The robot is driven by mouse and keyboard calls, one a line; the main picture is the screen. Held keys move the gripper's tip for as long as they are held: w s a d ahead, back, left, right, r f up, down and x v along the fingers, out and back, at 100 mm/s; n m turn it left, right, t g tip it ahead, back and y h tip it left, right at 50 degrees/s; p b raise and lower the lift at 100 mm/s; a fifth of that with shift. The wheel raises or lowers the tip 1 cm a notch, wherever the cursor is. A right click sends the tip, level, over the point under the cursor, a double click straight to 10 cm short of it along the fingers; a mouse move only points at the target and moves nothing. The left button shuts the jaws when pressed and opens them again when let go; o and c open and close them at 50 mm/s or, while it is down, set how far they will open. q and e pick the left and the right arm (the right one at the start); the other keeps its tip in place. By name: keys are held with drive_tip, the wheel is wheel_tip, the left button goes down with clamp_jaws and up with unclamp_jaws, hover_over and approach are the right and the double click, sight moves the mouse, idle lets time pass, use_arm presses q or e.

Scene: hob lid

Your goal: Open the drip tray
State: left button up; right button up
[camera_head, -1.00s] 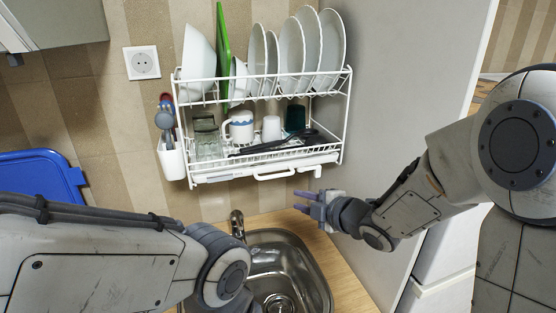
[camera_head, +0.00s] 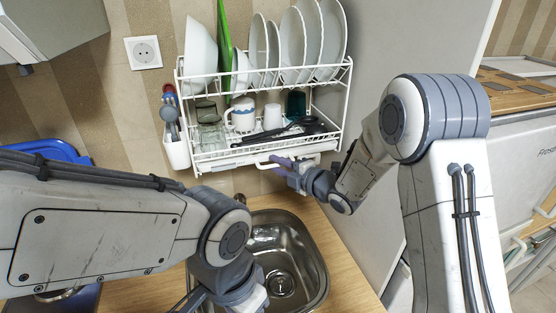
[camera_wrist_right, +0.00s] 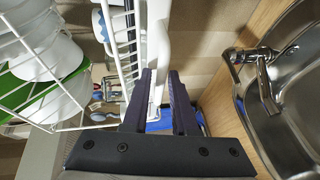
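The drip tray (camera_head: 228,163) is a shallow white tray under the wire dish rack, level with the rack's front edge and apparently closed. Its white bar handle (camera_head: 308,157) runs along the front. My right gripper (camera_head: 272,162) is at the handle, its purple fingers pointing left. In the right wrist view, the two fingers of my right gripper (camera_wrist_right: 163,98) stand apart, with the white handle (camera_wrist_right: 158,45) running into the gap between them. Whether they touch it cannot be told. My left arm shows at lower left; its fingers are not visible.
The white dish rack (camera_head: 343,105) holds plates, bowls, a green board, cups and dark utensils. A cutlery holder (camera_head: 177,152) hangs at its left. Below are a steel sink (camera_head: 318,265) and its tap (camera_wrist_right: 262,62). A tall white panel stands right of the rack.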

drive_tip(key=shift+w+a, duration=0.1)
drive_tip(key=shift+w, duration=0.05)
clamp_jaws()
drive_tip(key=shift+f, duration=0.1)
idle(1.4)
